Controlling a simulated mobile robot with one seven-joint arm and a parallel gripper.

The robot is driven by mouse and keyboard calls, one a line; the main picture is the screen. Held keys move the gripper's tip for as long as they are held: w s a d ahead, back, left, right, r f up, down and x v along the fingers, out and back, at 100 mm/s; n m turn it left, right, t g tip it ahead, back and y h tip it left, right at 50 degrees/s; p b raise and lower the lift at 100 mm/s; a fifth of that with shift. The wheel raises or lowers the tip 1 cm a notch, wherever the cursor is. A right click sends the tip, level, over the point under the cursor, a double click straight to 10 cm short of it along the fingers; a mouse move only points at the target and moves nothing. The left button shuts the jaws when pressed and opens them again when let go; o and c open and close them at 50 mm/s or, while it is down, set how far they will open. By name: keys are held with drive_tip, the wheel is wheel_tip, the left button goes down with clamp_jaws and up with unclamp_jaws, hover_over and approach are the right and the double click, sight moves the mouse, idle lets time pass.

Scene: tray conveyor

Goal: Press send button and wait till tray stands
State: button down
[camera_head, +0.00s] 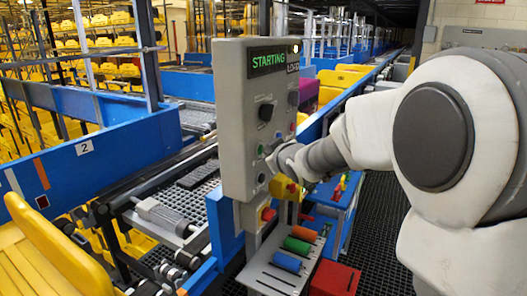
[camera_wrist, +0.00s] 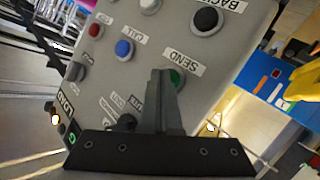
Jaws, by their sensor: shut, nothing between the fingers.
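The grey control panel (camera_head: 232,125) stands upright in the middle of the head view. Its display (camera_head: 268,62) reads "STARTING" in green. In the wrist view the green button (camera_wrist: 177,80) sits below the "SEND" label, partly hidden by my gripper (camera_wrist: 161,74). My fingers are shut together with nothing between them, and their tips overlap the button's left edge. I cannot tell whether they touch it. In the head view my gripper (camera_head: 274,160) is at the panel's lower right side. A yellow tray-like piece (camera_head: 42,255) is at lower left; no tray is clearly on the conveyor section (camera_head: 190,180) beside the panel.
A shelf with coloured cylinders (camera_head: 287,262) and a red box (camera_head: 334,279) stand below the panel. Blue conveyor rails (camera_head: 100,165) run at left.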

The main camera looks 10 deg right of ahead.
drive_tip(key=shift+s+d+p, duration=0.55)
drive_tip(key=shift+d, duration=0.15)
